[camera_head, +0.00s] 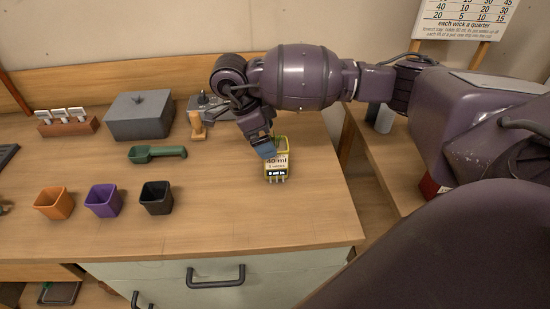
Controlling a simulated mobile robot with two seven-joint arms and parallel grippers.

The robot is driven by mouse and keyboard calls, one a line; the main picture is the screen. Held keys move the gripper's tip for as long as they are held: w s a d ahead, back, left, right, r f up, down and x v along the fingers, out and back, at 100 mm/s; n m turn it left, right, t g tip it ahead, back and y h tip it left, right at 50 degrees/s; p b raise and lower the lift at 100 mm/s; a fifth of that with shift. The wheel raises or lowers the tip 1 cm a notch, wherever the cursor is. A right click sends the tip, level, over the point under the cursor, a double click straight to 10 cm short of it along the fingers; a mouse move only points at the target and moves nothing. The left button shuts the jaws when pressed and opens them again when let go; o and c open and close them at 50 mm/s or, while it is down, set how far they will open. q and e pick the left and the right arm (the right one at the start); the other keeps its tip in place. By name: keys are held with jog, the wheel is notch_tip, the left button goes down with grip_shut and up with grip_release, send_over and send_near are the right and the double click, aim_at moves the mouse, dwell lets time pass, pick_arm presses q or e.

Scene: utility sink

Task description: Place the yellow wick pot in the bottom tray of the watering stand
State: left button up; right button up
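The yellow wick pot (277,164) is at the right part of the wooden counter, with a white "40 ml" label on its front and small pale wicks at its bottom edge. My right gripper (266,149) points down at the pot's upper left rim, with a blue fingertip part over it. Whether the fingers are closed on the rim, and whether the pot is lifted off the counter, I cannot tell. My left gripper is not in view. I cannot make out the watering stand or its bottom tray for certain.
Orange (54,203), purple (103,200) and black (156,198) pots stand in a row at front left. Behind are a green scoop (157,154), a grey lidded box (140,115) and a rack of white tags (67,121). The front middle counter is clear.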

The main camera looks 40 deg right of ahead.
jog(key=shift+s+d+f, duration=0.15)
jog(key=shift+s+f, duration=0.05)
jog(key=shift+f, duration=0.25)
jog(key=shift+x, duration=2.2)
jog(key=shift+s, duration=0.15)
jog(key=shift+c, duration=0.4)
jog(key=c, duration=1.1)
pick_arm(q)
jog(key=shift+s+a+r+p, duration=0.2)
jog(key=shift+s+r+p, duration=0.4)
jog(key=shift+p, duration=0.75)
pick_arm(e)
jog(key=shift+r, duration=10.05)
jog(key=shift+c, duration=0.2)
